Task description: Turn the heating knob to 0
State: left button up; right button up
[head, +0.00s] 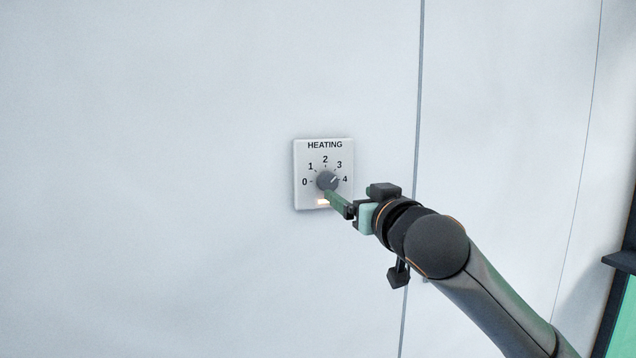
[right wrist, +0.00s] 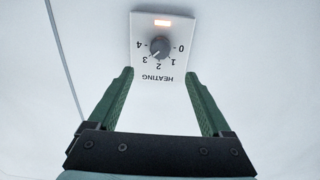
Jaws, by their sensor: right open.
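The heating knob (head: 326,180) is a round grey dial on a white panel (head: 300,198) marked HEATING, with numbers 0 to 4. My right gripper (head: 331,196) is in front of the panel's lower right part. In the right wrist view its green fingers (right wrist: 159,75) are spread wide and empty, with the knob beyond their tips. My left gripper is not in view.
A dark-framed green thing (head: 622,310) stands at the right edge. The wall around the panel is clear.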

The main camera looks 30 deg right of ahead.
aim_at(330, 181)
jog(key=p+x, duration=0.3)
jog(key=x, duration=0.8)
jog(key=shift+w, duration=0.35)
jog(key=shift+c, duration=0.2)
grip_shut()
